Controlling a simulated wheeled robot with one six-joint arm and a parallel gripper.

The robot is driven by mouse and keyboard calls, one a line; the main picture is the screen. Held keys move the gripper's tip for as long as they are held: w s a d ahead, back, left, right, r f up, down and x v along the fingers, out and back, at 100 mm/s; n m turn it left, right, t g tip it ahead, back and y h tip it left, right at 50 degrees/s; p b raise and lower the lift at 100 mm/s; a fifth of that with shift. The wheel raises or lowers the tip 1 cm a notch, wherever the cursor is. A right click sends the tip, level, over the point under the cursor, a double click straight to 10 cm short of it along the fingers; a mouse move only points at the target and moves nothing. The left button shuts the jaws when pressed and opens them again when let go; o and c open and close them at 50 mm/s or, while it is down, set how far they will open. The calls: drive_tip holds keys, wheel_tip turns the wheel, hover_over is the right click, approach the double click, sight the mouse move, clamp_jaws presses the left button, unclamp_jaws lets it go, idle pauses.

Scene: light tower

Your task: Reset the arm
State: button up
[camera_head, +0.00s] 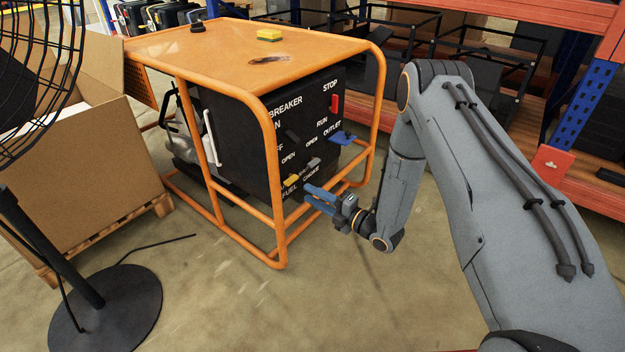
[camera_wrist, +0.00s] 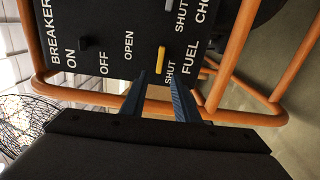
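My gripper (camera_head: 311,196) has blue fingers spread apart with nothing between them. It is held in front of the lower part of a generator's black control panel (camera_head: 235,135), near the yellow fuel lever (camera_head: 291,181). In the wrist view my gripper (camera_wrist: 158,82) shows both fingers pointing at the panel, with the yellow lever (camera_wrist: 161,59) just beyond and between the tips. The lever stands by the SHUT label, and the fingers look apart from it. My arm is bent, reaching in from the right.
The orange generator frame (camera_head: 225,45) has bars close around my gripper. A yellow sponge-like block (camera_head: 269,35) lies on its top. A red switch (camera_head: 335,104) and blue outlet part (camera_head: 342,137) are on the panel. A fan (camera_head: 105,310) and a cardboard box (camera_head: 90,150) stand left; shelves stand behind.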

drive_tip(key=w+a+r+m+g+h, duration=0.1)
drive_tip(key=w+a+r+m+h, duration=0.25)
drive_tip(key=r+m+h, duration=0.2)
drive_tip(key=s+d+r+m+g+h, duration=0.1)
drive_tip(key=s+r+m+g+h, duration=0.1)
drive_tip(key=s+r+m+h, duration=0.4)
drive_tip(key=s+d+r+m+g+h, duration=0.1)
drive_tip(key=s+d+r+m+g, duration=0.25)
drive_tip(key=s, duration=0.85)
drive_tip(key=s+r+m+g, duration=0.2)
drive_tip(key=s+r+m, duration=0.3)
drive_tip(key=s, duration=0.6)
drive_tip(key=s+d+r+m+g+h, duration=0.1)
drive_tip(key=s+d+r+m+g, duration=0.3)
drive_tip(key=s, duration=0.8)
drive_tip(key=d+r+m+p, duration=0.2)
drive_tip(key=d+r+p, duration=0.5)
drive_tip(key=r+p, duration=0.3)
drive_tip(key=d+r+m+t+p, duration=0.1)
drive_tip(key=d+r+m+p, duration=0.1)
drive_tip(key=d+r+p, duration=0.5)
wheel_tip(320, 180, up, 4)
drive_tip(key=p, duration=0.7)
drive_tip(key=shift+s+m+h+p, duration=0.3)
drive_tip(key=shift+s+h+p, duration=0.05)
drive_tip(key=shift+s, duration=0.05)
drive_tip(key=shift+d+r+t, duration=0.1)
drive_tip(key=shift+t, duration=0.15)
